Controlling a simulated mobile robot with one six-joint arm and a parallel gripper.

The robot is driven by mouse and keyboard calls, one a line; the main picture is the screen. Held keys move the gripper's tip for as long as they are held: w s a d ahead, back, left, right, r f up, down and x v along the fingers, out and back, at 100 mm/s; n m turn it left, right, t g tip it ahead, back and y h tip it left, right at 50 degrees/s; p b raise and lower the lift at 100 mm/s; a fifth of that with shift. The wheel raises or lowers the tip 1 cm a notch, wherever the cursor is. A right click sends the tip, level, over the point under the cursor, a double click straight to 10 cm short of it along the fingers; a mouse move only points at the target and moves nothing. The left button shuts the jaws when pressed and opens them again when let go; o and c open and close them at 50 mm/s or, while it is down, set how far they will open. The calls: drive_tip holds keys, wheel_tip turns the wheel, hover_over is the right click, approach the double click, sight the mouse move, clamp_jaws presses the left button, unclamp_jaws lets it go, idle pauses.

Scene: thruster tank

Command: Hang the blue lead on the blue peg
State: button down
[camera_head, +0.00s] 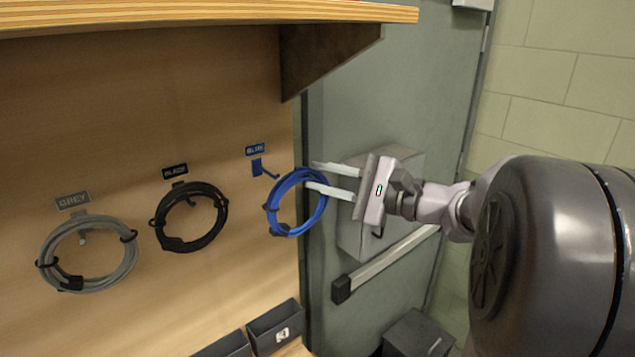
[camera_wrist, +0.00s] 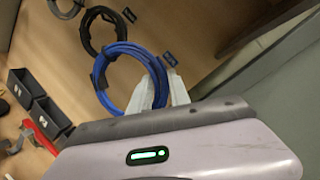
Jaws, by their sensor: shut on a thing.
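The blue lead (camera_head: 270,207) is a coiled loop held in my gripper (camera_head: 318,177), whose two pale fingers are shut on its upper right side. It also shows in the wrist view (camera_wrist: 98,75), with the fingers (camera_wrist: 164,88) at its right side. The blue peg (camera_head: 268,174) sticks out from the wooden board under a label reading BLUE, just left of and above the coil. The coil appears apart from the peg, but its depth relative to the peg is hard to tell. In the wrist view the blue label (camera_wrist: 169,59) shows beside the coil.
A black coil (camera_head: 222,207) and a grey coil (camera_head: 50,262) hang on labelled pegs to the left. A wooden shelf (camera_head: 200,14) with a bracket (camera_head: 325,60) overhangs the board. Dark bins (camera_head: 277,326) sit below. A grey door (camera_head: 440,60) with a push bar (camera_head: 390,263) stands behind my gripper.

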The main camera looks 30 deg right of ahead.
drive_tip(key=w+a+f+p, duration=0.1)
drive_tip(key=w+a+p, duration=0.1)
drive_tip(key=w, duration=0.8)
drive_tip(key=shift+w+f+p, duration=0.3)
drive_tip(key=shift+f+p, duration=0.1)
drive_tip(key=shift+p, duration=0.25)
idle(0.4)
